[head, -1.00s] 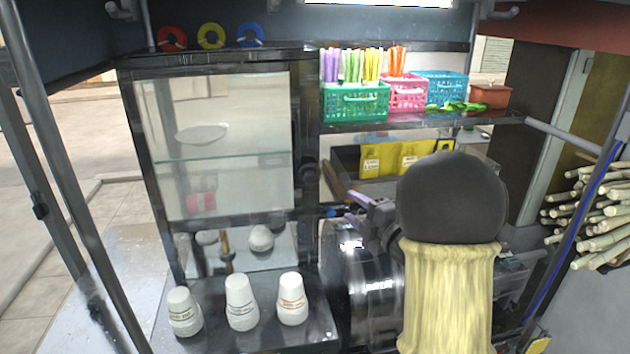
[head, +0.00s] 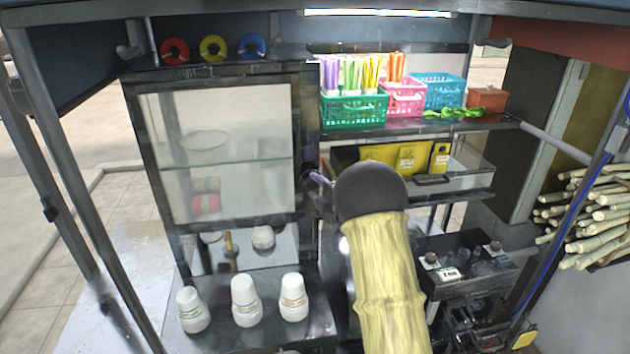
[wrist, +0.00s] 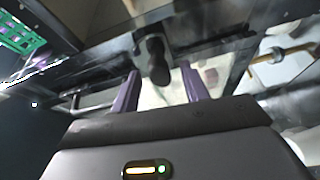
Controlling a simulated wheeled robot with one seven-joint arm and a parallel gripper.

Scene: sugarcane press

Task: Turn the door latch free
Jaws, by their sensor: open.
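The glass-fronted cabinet door (head: 245,190) stands shut at the left in the head view, in a dark frame. Its dark latch (head: 306,168) is on the right side of that frame, partly hidden by my gripper. In the wrist view the latch (wrist: 157,62) is a black knob-like piece ahead, seen between my two purple fingers. My gripper (wrist: 160,80) is open, with one finger on each side of the latch; I cannot tell whether they touch it. In the head view, my gripper (head: 320,179) is mostly hidden behind my arm.
Several white cup stacks (head: 245,300) stand on the counter below the door. A shelf (head: 400,127) at right holds baskets of coloured sticks. A control panel (head: 465,265) is right of my arm; sugarcane stalks (head: 600,215) lie at far right.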

